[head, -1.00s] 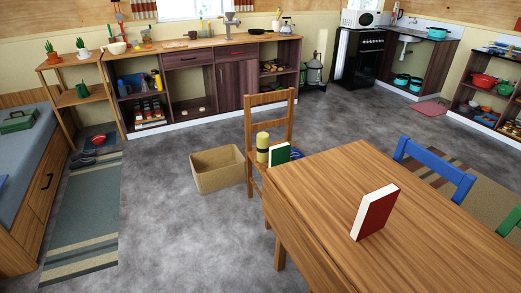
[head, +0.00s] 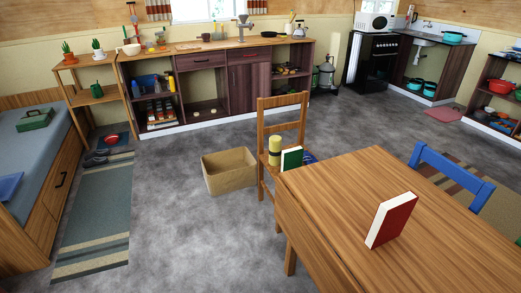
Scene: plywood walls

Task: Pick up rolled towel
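A pale yellow roll (head: 274,151) with a dark band around it stands upright on the seat of the wooden chair (head: 260,150); it looks like the rolled towel. A green book (head: 291,158) stands right beside it, and something blue shows partly behind the book. The table corner hides part of the chair seat. Neither of my grippers is in view.
A wooden table (head: 340,200) with a red book (head: 391,220) fills the lower right. An open cardboard box (head: 229,178) sits on the floor left of the chair. A striped rug (head: 98,210) lies beside the bed (head: 50,150). Grey floor (head: 185,240) between is clear.

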